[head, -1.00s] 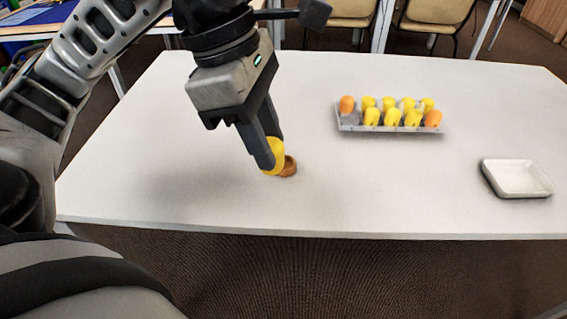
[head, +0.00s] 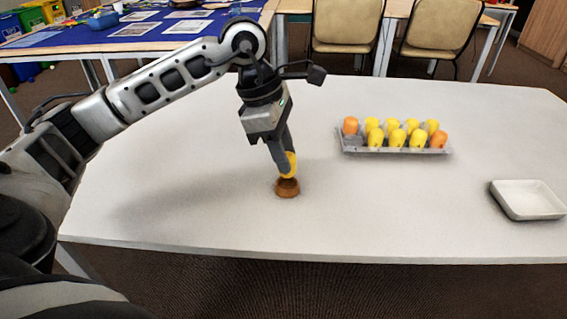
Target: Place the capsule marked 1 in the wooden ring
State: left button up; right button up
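The ring stands on the white table. No number can be read on the held capsule. A grey carton (head: 397,151) at the back right holds several yellow capsules (head: 397,138) and two orange ones (head: 350,126); its front left pocket looks empty. My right gripper is not in view.
A white tray (head: 527,214) stands at the right of the white table (head: 400,215). The table is clear between ring, carton and tray. Two chairs and a blue-topped table (head: 60,42) stand behind.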

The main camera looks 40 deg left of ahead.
pick_arm(q)
notch_tip(320, 180, down, 2)
jog(key=shift+s, duration=0.1)
jog(key=shift+f, duration=0.35)
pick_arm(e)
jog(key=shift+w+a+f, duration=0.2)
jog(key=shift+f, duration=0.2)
pick_arm(q)
jog(key=shift+f+b, duration=0.15)
jog(key=shift+b, duration=0.2)
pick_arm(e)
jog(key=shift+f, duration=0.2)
pick_arm(q)
jog(key=o, duration=0.6)
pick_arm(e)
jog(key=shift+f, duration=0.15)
pick_arm(q)
jog(key=shift+r, duration=0.2)
jog(key=shift+r+p, duration=0.3)
jog(key=p+v, duration=0.2)
jog(key=v, duration=0.9)
jog(key=shift+r, duration=0.25)
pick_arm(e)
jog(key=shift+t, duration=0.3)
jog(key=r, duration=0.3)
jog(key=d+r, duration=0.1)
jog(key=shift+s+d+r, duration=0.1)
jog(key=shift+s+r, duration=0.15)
